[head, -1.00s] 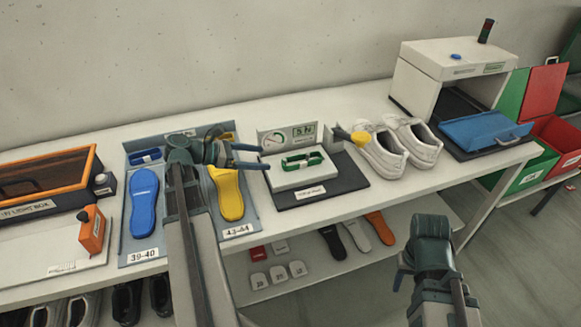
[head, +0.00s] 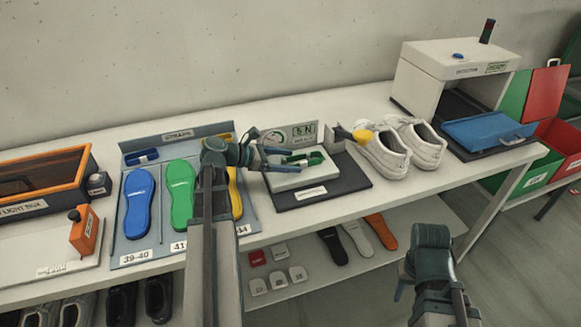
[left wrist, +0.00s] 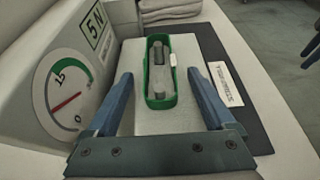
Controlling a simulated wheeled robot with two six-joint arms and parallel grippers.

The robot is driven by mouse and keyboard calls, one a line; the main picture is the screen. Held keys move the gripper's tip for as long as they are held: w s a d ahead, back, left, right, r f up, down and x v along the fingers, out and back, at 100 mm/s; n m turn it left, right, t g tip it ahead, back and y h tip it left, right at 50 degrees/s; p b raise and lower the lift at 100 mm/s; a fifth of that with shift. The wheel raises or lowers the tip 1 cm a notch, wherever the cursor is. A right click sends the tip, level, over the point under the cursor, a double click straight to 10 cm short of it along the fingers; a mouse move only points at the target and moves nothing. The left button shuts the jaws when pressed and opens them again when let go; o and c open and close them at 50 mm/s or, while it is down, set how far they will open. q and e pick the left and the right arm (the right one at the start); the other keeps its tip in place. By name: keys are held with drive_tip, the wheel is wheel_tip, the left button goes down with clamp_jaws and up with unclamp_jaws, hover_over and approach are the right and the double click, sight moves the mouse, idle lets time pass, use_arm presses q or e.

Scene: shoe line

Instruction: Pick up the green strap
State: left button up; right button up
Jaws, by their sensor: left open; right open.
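The green strap (head: 312,158) lies on the white top of the gauge stand (head: 290,183). In the left wrist view the strap (left wrist: 160,72) is a green loop with grey pieces inside and a small white tab on its side. My left gripper (head: 283,160) is open and empty just left of the strap in the head view. In the left wrist view its two blue fingers (left wrist: 163,92) stand wide apart on either side of the strap's near end, not touching it. My right gripper (head: 401,284) is low in front of the table, away from the strap.
A dial gauge (left wrist: 68,98) with a "5 N" display stands beside the strap. White shoes (head: 385,152) are to the right. Blue, green and yellow insoles (head: 181,195) lie in a tray to the left. A blue tray (head: 488,130) sits by a white box at far right.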

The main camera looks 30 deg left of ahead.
use_arm(q)
drive_tip(key=shift+w+d+f, duration=0.15)
drive_tip(key=shift+w+d, duration=0.1)
drive_tip(key=shift+w, duration=0.1)
clamp_jaws()
idle(0.4)
wheel_tip(320, 180, up, 18)
drive_tip(key=p, duration=1.8)
